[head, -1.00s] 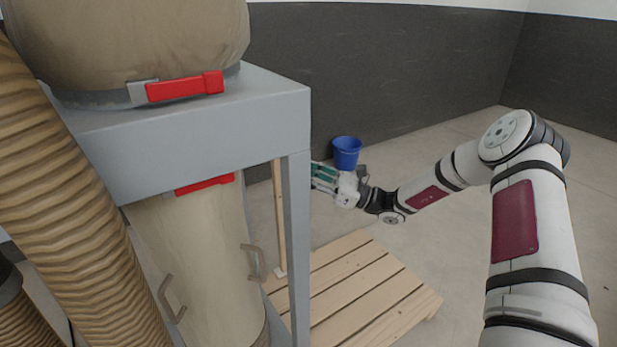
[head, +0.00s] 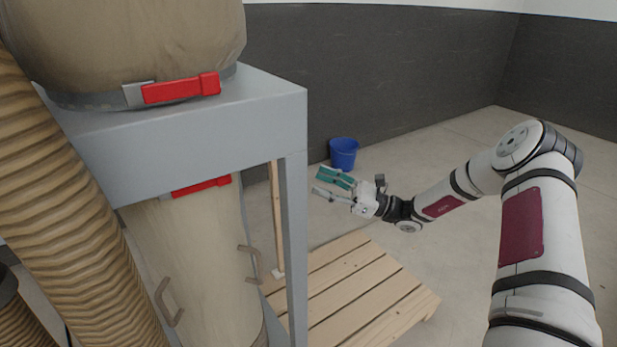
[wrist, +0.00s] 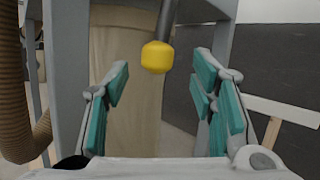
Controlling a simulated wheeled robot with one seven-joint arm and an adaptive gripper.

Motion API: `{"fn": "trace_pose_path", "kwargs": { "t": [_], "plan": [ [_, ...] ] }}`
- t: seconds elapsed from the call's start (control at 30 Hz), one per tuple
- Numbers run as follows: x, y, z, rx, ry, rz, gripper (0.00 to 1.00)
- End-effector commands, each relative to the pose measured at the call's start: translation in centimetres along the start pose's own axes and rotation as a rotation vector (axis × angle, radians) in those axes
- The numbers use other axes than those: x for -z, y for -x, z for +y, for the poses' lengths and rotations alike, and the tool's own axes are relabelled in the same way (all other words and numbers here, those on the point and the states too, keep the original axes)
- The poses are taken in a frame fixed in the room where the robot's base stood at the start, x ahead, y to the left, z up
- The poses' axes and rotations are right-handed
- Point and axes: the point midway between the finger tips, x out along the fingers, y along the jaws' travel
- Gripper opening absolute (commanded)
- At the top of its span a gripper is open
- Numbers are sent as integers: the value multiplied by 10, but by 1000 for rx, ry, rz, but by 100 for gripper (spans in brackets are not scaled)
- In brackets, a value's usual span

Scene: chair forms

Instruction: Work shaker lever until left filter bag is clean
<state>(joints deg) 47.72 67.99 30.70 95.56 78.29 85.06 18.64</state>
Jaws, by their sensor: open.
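A yellow knob (wrist: 157,57) on a dark grey rod (wrist: 166,18) hangs in the upper middle of the wrist view; it looks like the shaker lever's end. My gripper (head: 335,184) is open and empty, to the right of the grey stand. In the wrist view its teal-padded fingers (wrist: 162,82) are spread, and the knob appears beyond them, between left and right fingers, not touching. A tan filter bag (head: 125,40) with a red-latched clamp sits on top of the stand in the head view; whether it is the left one, I cannot tell. The knob is not visible in the head view.
The grey stand (head: 190,125) has a leg (head: 296,240) just left of my gripper. A lower tan bag (head: 205,270) hangs under it, with a ribbed hose (head: 50,190) at left. A wooden pallet (head: 350,285) and blue bucket (head: 344,153) are on the floor.

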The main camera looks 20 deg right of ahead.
Motion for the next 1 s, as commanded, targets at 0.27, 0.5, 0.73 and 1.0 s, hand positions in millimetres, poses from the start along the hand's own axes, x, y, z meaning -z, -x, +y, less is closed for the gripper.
{"fn": "trace_pose_path", "kwargs": {
  "t": [0.27,0.5,0.73,1.0],
  "plan": [
    [0,48,-1,2,1,0,51],
    [1,60,0,-1,-1,0,51],
    [1,60,0,-1,0,0,51],
    [0,60,0,-1,0,0,51]
  ]
}}
